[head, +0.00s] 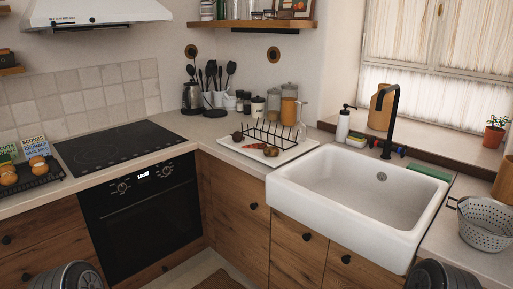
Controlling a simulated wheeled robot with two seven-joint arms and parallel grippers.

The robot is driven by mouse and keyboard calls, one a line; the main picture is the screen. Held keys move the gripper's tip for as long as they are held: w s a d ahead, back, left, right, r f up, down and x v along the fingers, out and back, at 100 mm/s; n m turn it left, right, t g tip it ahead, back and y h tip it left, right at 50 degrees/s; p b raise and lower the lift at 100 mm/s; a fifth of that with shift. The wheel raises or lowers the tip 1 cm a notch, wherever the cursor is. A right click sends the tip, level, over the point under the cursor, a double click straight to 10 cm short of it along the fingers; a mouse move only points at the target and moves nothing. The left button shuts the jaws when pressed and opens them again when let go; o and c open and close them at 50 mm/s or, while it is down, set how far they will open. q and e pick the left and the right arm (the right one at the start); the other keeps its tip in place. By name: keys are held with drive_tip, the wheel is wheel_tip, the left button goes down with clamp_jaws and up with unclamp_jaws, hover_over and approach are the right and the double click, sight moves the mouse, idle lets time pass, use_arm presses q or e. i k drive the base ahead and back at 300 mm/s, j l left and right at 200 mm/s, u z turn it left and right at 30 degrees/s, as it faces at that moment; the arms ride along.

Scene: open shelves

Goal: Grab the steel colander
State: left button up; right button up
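The steel colander (486,226) is a grey, perforated bowl on the countertop at the right edge of the head view. It stands upright, to the right of the white sink, with a thin dark handle at its left side. Neither gripper is in view. Only dark, ribbed parts of my arms show at the bottom left and bottom right corners, and the right one is below the colander and apart from it in the picture.
A white sink (300,203) with a black faucet (388,115) lies left of the colander. A wooden container (504,182) stands close behind it. A potted plant (495,132) is on the windowsill. A drying rack (268,138) and a black cooktop (118,147) are further left.

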sight(486, 223)
drive_tip(key=z, duration=1.55)
drive_tip(key=i+j, duration=0.3)
drive_tip(key=j, duration=0.25)
drive_tip(key=z, duration=1.8)
